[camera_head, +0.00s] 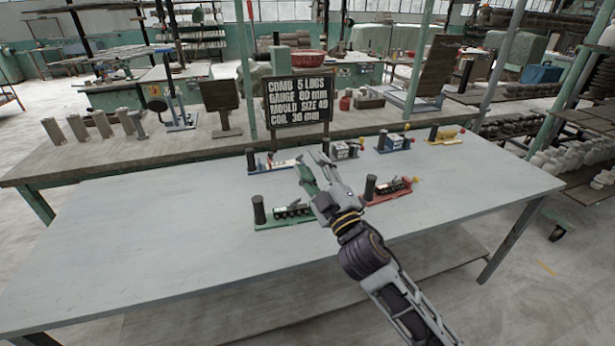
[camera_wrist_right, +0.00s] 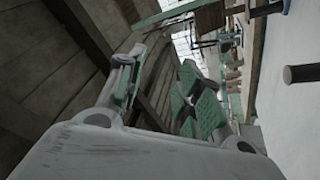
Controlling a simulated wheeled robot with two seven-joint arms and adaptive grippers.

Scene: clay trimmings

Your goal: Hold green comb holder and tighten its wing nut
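The green comb holder (camera_head: 284,225) lies flat on the grey table, with a black upright post (camera_head: 259,210) at its left end and a dark toothed comb (camera_head: 292,211) on it. Its right end is hidden behind my right gripper, and I cannot make out its wing nut. My right gripper (camera_head: 313,164) is above and behind the holder, with its fingers apart and nothing between them. Its green-padded fingers also show spread in the right wrist view (camera_wrist_right: 160,92). My left gripper is in neither view.
A red holder (camera_head: 390,194) stands just right of my right gripper. Blue (camera_head: 272,168), white (camera_head: 344,150), another blue (camera_head: 396,143) and yellow (camera_head: 446,134) holders stand farther back. A black sign (camera_head: 299,101) stands behind them. The table's left half is clear.

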